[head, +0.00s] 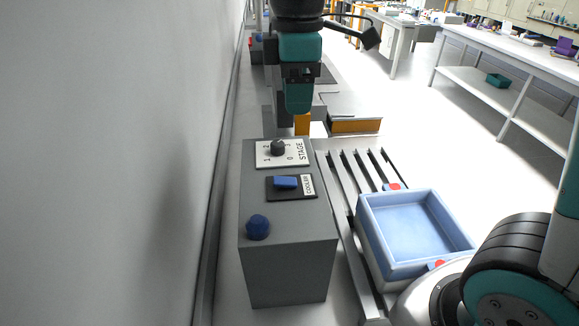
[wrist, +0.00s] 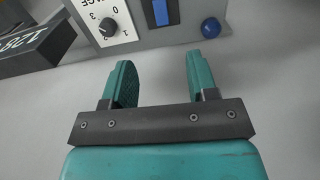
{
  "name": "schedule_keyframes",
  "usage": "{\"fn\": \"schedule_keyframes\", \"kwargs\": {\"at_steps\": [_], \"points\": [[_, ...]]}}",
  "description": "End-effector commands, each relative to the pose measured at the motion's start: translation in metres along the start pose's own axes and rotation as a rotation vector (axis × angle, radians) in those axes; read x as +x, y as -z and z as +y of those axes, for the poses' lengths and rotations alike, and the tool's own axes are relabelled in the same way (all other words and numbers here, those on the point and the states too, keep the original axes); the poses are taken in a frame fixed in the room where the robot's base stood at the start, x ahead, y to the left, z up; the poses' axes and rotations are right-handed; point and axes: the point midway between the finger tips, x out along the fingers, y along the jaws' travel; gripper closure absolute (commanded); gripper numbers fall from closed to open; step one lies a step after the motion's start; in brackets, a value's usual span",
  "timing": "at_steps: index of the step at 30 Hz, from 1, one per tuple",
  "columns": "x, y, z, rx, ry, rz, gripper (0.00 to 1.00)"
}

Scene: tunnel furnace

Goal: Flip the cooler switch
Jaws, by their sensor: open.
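The cooler switch (head: 286,183) is a blue rocker on a dark plate labelled COOLER, on top of a grey control box (head: 285,228). It also shows at the top edge of the wrist view (wrist: 161,12), partly cut off. My gripper (head: 298,108) is teal and hangs beyond the far end of the box in the head view, apart from the switch. In the wrist view my gripper (wrist: 157,62) has its two fingers spread with nothing between them. The switch lies ahead of the gap between the fingertips there.
A STAGE dial (head: 278,148) sits beyond the switch, and a round blue button (head: 257,227) on the near side. A light blue tray (head: 415,231) stands on slatted rails to the right. A wall (head: 120,160) runs close on the left. Orange parts (head: 355,125) lie beyond the box.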

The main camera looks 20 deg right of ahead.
Motion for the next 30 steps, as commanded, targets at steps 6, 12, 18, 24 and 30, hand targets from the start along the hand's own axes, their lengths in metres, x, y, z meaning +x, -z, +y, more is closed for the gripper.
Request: {"fn": "schedule_keyframes", "kwargs": {"at_steps": [6, 12, 18, 24, 30], "points": [[0.021, 0.001, 0.001, -0.015, 0.005, -0.008, 0.47], [0.065, 0.001, 0.001, -0.015, 0.007, -0.009, 0.47], [0.111, 0.001, 0.001, -0.013, 0.007, -0.008, 0.47], [0.149, 0.0, 0.001, -0.012, 0.006, -0.007, 0.47], [0.169, 0.0, 0.001, -0.012, 0.002, -0.004, 0.47]]}}
